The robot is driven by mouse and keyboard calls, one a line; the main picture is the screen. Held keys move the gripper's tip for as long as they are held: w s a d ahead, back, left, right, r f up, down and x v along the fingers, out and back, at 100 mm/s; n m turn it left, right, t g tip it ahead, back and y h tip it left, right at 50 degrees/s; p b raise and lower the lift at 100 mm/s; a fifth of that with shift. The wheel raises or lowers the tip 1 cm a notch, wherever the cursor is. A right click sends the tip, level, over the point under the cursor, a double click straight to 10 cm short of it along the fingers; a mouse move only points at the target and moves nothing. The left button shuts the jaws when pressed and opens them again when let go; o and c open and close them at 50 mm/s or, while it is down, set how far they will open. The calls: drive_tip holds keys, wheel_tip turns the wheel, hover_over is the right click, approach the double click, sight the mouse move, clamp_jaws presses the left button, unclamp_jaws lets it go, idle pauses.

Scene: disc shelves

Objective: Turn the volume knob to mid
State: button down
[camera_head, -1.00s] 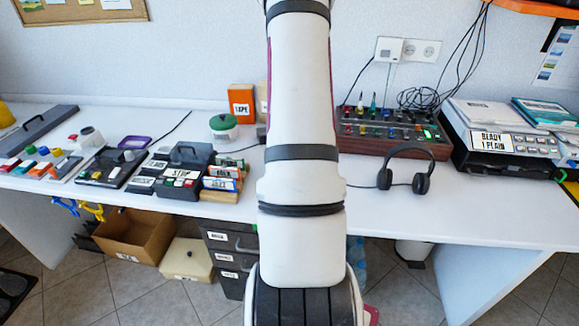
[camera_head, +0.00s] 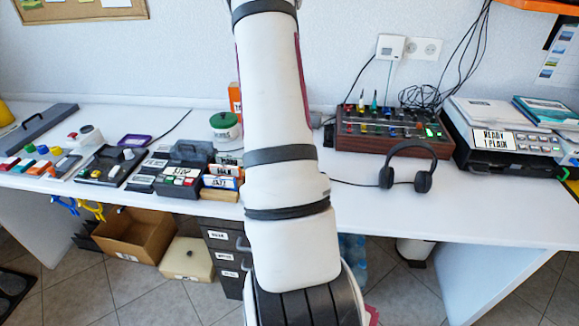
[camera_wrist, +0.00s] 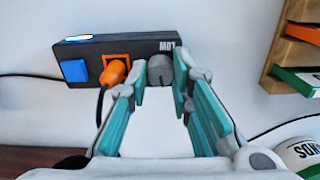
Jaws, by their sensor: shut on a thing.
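In the wrist view, a grey round knob (camera_wrist: 160,69) sits at the right part of a black box (camera_wrist: 88,52). My gripper (camera_wrist: 162,82) is shut on the knob, with one teal-padded finger on each side of it. Small white lettering beside the knob is turned over and too small to read surely. The knob's pointer mark cannot be made out. In the head view my arm covers the middle of the desk, and neither the gripper nor the knob shows.
The box also carries a blue button (camera_wrist: 74,71) and an orange plug (camera_wrist: 113,72) with a black cable. A wooden rack (camera_wrist: 283,50) stands at the right. In the head view, a mixer (camera_head: 385,143) and headphones (camera_head: 405,168) are right of my arm.

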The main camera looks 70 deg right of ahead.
drive_tip(key=shift+m, duration=0.8)
drive_tip(key=c, duration=1.4)
unclamp_jaws()
